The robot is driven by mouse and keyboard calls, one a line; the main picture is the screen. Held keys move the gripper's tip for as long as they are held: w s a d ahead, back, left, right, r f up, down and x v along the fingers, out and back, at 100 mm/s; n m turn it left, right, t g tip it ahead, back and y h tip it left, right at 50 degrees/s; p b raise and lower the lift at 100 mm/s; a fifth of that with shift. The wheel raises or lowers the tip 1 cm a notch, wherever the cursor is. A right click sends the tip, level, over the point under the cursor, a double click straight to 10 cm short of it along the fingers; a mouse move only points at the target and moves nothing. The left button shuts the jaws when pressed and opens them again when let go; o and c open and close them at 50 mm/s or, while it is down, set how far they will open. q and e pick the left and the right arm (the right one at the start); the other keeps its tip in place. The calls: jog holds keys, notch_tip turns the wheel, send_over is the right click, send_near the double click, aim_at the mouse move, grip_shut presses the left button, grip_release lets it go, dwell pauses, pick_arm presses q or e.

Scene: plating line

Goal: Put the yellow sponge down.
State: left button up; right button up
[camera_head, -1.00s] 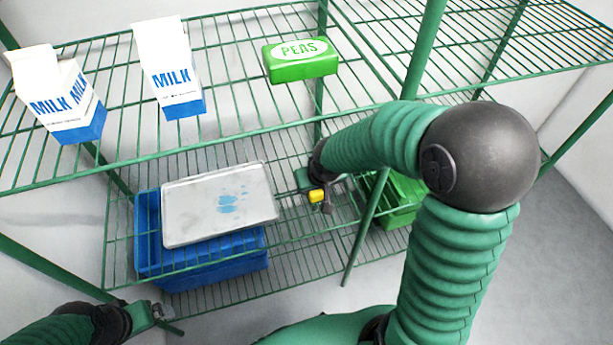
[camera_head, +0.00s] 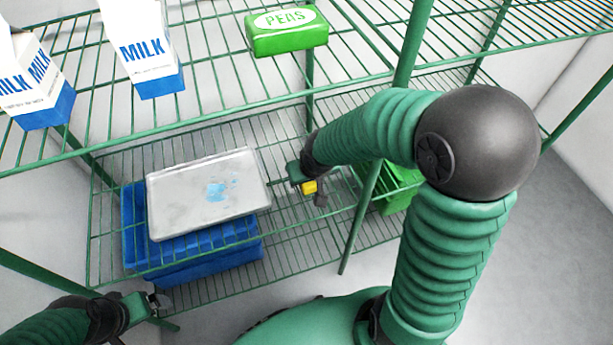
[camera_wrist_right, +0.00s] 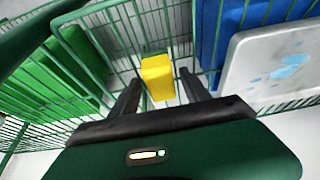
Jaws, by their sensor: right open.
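The yellow sponge (camera_head: 309,187) is at my right gripper (camera_head: 307,190), over the lower wire shelf (camera_head: 299,220), right of the stained tray. In the right wrist view the sponge (camera_wrist_right: 157,77) stands between the two dark fingers of the right gripper (camera_wrist_right: 158,92). The jaws are open, with a gap visible on both sides of the sponge. It appears to rest on the wires, though its underside is hidden. My left gripper (camera_head: 158,304) is at the lower left, away from the sponge; its jaws are too small to read.
A green basket (camera_head: 400,190) is to the right, behind a shelf post (camera_head: 362,218). Milk cartons (camera_head: 145,50) and a peas box (camera_head: 287,32) stand on the upper shelf.

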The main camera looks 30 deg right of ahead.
jog(key=shift+r+p, duration=0.4)
jog(key=p+v, duration=1)
jog(key=v, duration=0.2)
jog(key=s+a+f+n+g+y, duration=0.1)
jog(key=s+a+f+n, duration=0.1)
jog(key=s+a, duration=0.3)
jog(key=shift+a+f+n+g+b, duration=0.3)
jog(key=shift+a+f+n, duration=0.1)
jog(key=shift+a, duration=0.4)
jog(key=shift+s, duration=0.1)
